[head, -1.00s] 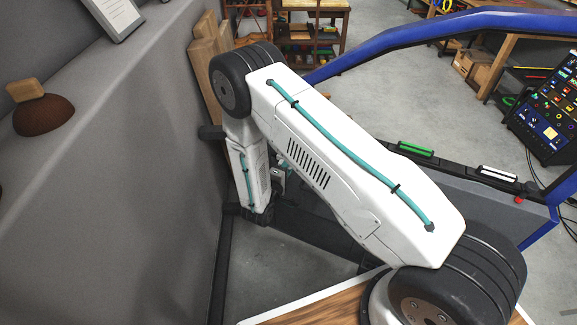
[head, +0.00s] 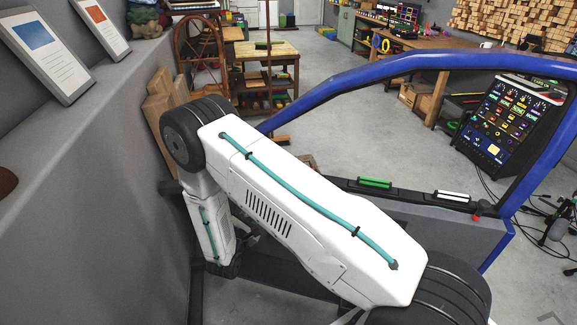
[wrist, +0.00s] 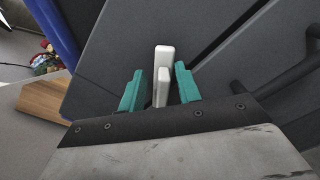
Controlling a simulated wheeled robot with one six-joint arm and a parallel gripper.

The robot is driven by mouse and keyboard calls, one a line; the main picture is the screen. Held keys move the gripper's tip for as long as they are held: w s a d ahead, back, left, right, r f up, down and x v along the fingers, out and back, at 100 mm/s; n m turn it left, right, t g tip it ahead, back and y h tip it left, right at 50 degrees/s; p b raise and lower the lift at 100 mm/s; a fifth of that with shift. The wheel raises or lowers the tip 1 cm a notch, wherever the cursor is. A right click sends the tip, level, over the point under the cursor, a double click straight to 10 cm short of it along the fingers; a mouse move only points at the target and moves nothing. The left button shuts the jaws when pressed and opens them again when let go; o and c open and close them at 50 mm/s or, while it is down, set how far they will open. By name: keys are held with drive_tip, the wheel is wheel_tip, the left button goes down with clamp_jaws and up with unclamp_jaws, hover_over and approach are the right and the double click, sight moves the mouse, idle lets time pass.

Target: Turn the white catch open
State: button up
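In the wrist view a white catch (wrist: 163,56) stands out against the dark grey door panel (wrist: 110,55). It shows as two upright white pieces, one in front of the other. My gripper (wrist: 160,79) is open, with one teal finger on each side of the catch. A narrow gap shows between the catch and each finger, so I see no clear contact. In the head view my white arm hides the gripper and the catch. A white bar (head: 452,196) and a green bar (head: 375,182) lie along the door's top edge; I cannot tell whether either is part of the catch.
A blue door frame (head: 400,62) arches over the panel. A grey wall (head: 90,190) stands close on the left of my arm. A dark curved bar (wrist: 275,75) sits right of the gripper in the wrist view. Open floor (head: 345,110) lies beyond the door.

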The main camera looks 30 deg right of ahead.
drive_tip(key=n, duration=0.6)
drive_tip(key=shift+w+a+r, duration=0.1)
drive_tip(key=shift+w+a, duration=0.15)
drive_tip(key=shift+s+a+n, duration=0.1)
drive_tip(key=shift+a+n, duration=0.1)
drive_tip(key=shift+n, duration=0.6)
drive_tip(key=r+v, duration=0.1)
drive_tip(key=v, duration=0.6)
drive_tip(key=s+d+r+m+g, duration=0.3)
drive_tip(key=d+r+m+g, duration=0.1)
drive_tip(key=r, duration=0.4)
drive_tip(key=s+d+r+m+g, duration=0.3)
drive_tip(key=r+m, duration=0.3)
drive_tip(key=r, duration=0.2)
drive_tip(key=s+d+r+m+g+h, duration=0.1)
drive_tip(key=s+d+r+m+g, duration=0.2)
drive_tip(key=r, duration=0.5)
drive_tip(key=shift+d+r+m+g, duration=0.25)
drive_tip(key=shift+d+m+g, duration=0.75)
drive_tip(key=shift+g, duration=0.4)
